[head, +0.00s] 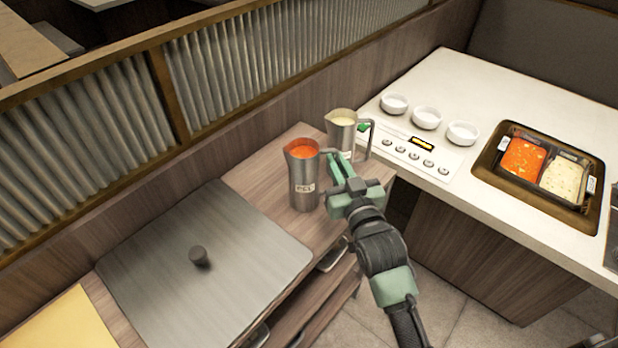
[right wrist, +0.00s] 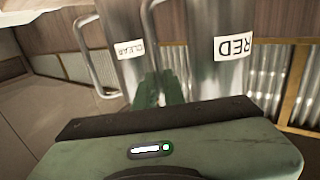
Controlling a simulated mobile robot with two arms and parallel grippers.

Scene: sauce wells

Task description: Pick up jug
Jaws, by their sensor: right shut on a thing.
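A steel jug labelled RED (head: 304,178), filled with orange-red liquid, stands upright on the wooden counter in the head view. It also shows in the right wrist view (right wrist: 222,60). A second steel jug, labelled CLEAR (head: 341,134), holds pale liquid and stands just behind it. It also shows in the right wrist view (right wrist: 122,50). My right gripper (head: 338,168) is at the RED jug's right side, its green fingers shut on that jug's handle. The fingertips (right wrist: 160,90) partly hide the handle. My left gripper is not in view.
The wooden counter (head: 262,178) carries a flat metal lid (head: 205,270) with a knob. A white table (head: 445,85) at right holds several white bowls, a control panel (head: 415,150) and a hotpot (head: 545,170) with red and pale broths. A corrugated partition (head: 230,65) runs behind.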

